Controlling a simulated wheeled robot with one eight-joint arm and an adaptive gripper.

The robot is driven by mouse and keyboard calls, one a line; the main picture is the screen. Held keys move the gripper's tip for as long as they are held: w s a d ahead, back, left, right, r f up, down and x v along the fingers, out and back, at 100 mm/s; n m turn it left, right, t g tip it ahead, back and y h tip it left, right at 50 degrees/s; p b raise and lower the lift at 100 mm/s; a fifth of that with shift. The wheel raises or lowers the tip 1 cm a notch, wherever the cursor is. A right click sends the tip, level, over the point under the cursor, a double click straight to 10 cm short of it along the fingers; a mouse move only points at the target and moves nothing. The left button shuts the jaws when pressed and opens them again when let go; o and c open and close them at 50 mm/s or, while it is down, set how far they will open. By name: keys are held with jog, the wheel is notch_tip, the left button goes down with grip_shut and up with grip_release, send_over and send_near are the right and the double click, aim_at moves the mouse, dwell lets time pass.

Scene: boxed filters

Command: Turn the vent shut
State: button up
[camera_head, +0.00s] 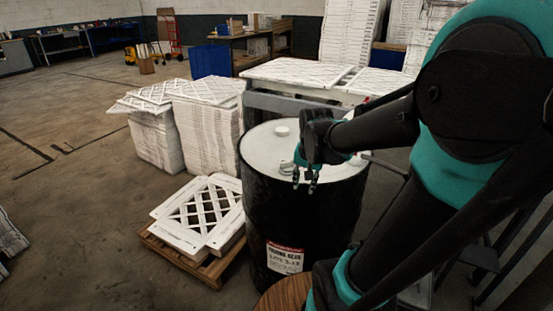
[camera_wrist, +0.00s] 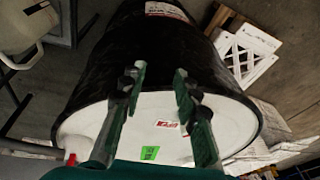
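A black drum (camera_head: 285,225) with a white lid (camera_head: 262,150) stands in the middle of the head view. A round white cap (camera_head: 282,131) sits at the lid's far side. A small pale fitting (camera_head: 286,167) shows just left of my gripper; I cannot tell whether it is the vent. My gripper (camera_head: 304,186) hangs over the lid's near part, fingers down. In the wrist view, my gripper (camera_wrist: 160,73) has its two fingers apart with nothing between them. The lid (camera_wrist: 150,125) shows red and green labels there. My gripper hides part of the lid.
White filters (camera_head: 205,212) lie on a wooden pallet (camera_head: 185,258) left of the drum. Stacks of filters (camera_head: 208,130) stand behind it. A grey frame (camera_head: 285,103) bearing filters is close behind the drum. Open floor (camera_head: 70,200) lies at left.

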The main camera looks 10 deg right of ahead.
jog(key=w+a+r+m+g, duration=0.1)
jog(key=w+a+r+m, duration=0.1)
jog(key=w+r+m, duration=0.55)
notch_tip(320, 180, up, 11)
jog(key=m+g, duration=0.2)
jog(key=m, duration=0.1)
send_over(287, 162)
notch_tip(287, 162, down, 18)
jog(key=shift+r, duration=0.25)
grip_shut()
